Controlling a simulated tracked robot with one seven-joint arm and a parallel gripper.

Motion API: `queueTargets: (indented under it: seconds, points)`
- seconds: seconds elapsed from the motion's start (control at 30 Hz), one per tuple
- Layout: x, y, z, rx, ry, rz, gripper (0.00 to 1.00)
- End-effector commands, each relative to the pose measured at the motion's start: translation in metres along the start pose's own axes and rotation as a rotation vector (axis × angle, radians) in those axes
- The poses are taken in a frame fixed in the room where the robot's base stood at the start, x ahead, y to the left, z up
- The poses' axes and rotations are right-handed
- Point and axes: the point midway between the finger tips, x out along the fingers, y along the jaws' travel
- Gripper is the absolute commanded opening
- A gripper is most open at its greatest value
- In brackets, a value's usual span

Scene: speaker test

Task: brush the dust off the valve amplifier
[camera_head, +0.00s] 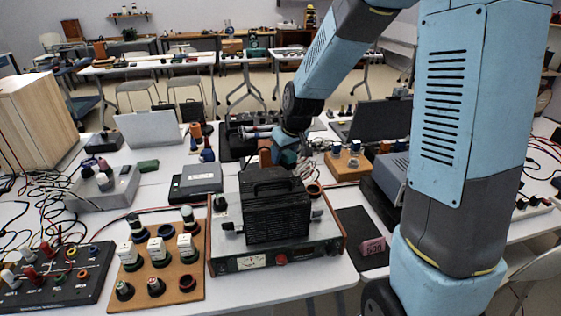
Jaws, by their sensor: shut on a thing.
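The valve amplifier (250,263) stands on the front table, with wooden sides, a front meter, a red knob and a black ribbed housing with a carrying handle on top. My arm reaches over from the right, and my gripper (287,156) is just behind the amplifier's top, small and partly hidden by the housing. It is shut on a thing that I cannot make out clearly. No brush can be told apart for sure, and I cannot tell whether the held thing touches the amplifier.
A wooden board with sockets (190,283) stands close left of the amplifier, and a black panel with cables (60,283) lies further left. A pink block (373,246) lies on a dark mat (352,222) at the right. Behind are a grey box (196,181) and a laptop (380,119).

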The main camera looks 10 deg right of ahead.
Motion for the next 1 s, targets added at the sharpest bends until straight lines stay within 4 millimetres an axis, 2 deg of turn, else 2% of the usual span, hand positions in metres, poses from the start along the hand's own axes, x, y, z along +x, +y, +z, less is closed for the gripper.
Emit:
queueTargets:
  seconds: [0.5,1.0]
  points:
    - [-0.040,-0.002,-0.018,-0.004,0.003,0.000,0.16]
    - [-0.041,-0.003,-0.018,-0.004,0.001,-0.001,0.16]
